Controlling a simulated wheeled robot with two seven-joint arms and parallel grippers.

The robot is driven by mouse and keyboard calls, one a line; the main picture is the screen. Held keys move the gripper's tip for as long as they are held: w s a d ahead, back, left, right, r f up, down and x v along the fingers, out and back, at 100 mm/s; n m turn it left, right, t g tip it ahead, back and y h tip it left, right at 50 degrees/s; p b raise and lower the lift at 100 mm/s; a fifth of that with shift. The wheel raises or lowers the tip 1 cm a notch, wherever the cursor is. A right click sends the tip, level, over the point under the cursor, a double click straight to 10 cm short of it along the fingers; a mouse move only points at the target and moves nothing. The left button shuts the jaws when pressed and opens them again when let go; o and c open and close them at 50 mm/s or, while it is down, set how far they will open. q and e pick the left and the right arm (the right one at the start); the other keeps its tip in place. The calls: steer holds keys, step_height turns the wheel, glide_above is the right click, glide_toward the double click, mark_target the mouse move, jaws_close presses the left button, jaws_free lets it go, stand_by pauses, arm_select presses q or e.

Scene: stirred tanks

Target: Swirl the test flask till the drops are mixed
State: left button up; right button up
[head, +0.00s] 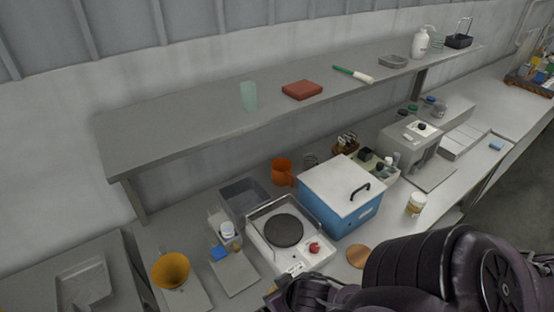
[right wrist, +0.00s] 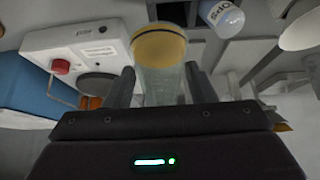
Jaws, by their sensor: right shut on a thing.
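My right gripper (right wrist: 160,88) is shut on the test flask (right wrist: 163,82), a clear glass vessel with a yellow-amber band at its far end in the right wrist view. A finger stands on each side of the glass. Whether the drops inside are mixed cannot be told. In the head view my right arm comes in from the bottom right and hides nearly all of the flask. A white bottle with blue lettering ending in "OPS" (right wrist: 222,15) lies beyond the flask in the right wrist view. My left gripper is not in view.
A hotplate stirrer (head: 283,230) with a red knob stands close to my right gripper, beside a blue box with a white lid (head: 340,190). An orange funnel (head: 171,269) and a grey tray (head: 243,196) are to the left. A shelf (head: 215,108) overhangs the bench.

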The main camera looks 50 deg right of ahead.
steer(key=shift+w+d, duration=0.4)
steer(key=shift+d, duration=0.35)
steer(key=shift+w+d, duration=0.45)
steer(key=shift+w, duration=0.3)
steer(key=shift+w+a, duration=0.1)
steer(key=shift+w, duration=0.85)
